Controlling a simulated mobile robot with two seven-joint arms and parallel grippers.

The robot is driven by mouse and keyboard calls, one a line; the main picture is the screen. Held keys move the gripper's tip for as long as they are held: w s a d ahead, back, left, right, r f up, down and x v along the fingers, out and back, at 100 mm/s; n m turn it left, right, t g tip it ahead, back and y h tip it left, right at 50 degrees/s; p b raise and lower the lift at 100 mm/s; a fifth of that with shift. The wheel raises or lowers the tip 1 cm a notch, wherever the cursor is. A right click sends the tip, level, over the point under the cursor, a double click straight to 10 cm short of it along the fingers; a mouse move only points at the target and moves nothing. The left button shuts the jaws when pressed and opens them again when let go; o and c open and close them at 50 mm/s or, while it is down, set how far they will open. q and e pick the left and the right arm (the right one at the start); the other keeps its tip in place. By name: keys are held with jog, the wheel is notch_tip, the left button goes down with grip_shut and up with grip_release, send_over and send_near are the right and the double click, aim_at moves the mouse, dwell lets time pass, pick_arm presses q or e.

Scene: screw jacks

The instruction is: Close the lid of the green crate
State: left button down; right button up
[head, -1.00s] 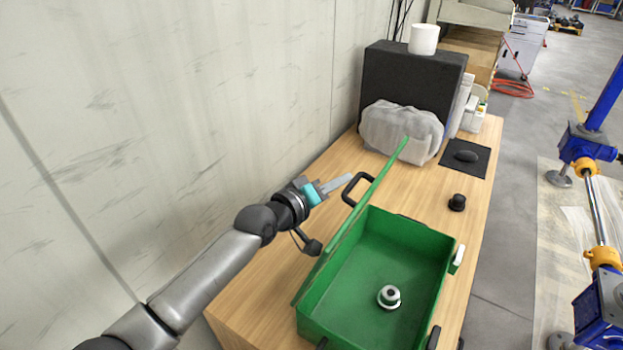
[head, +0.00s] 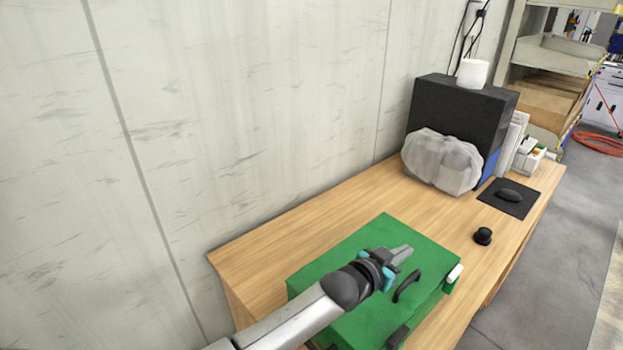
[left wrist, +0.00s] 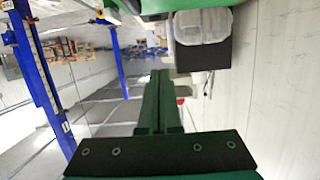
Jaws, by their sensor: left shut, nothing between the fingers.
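The green crate's lid (head: 375,237) lies down over the crate in the head view. Its dark handle (head: 407,286) faces the front right, and a white catch (head: 454,274) shows at the crate's right edge. I cannot tell whether the lid sits fully flush. The inside of the crate is hidden. My left gripper (head: 402,254) is shut and empty, over the lid's top and just behind the handle; whether it touches the lid is unclear. The shut fingers (left wrist: 160,100) also show in the left wrist view. My right gripper is not in view.
The wooden table (head: 290,233) is bare left of and behind the crate. A pale wall (head: 240,110) borders the table.

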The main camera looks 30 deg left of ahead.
aim_at(405, 286)
pick_arm(q)
jog(key=f+b, duration=0.1)
jog(key=f, duration=0.1)
jog(key=d+f+m+b, duration=0.1)
jog(key=f, duration=0.1)
jog(key=s+d+f+m+y+b, duration=0.1)
jog(key=f, duration=0.1)
jog(key=shift+d+f, duration=0.1)
jog(key=shift+d, duration=0.1)
jog(key=shift+s+d+f+m+t+b, duration=0.1)
jog(key=shift+d+f+m+t+b, duration=0.15)
jog(key=shift+f+m+b, duration=0.2)
jog(key=shift+f, duration=0.15)
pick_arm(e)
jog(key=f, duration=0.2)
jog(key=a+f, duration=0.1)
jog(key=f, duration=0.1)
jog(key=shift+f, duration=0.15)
pick_arm(q)
jog(key=shift+s+f, duration=0.1)
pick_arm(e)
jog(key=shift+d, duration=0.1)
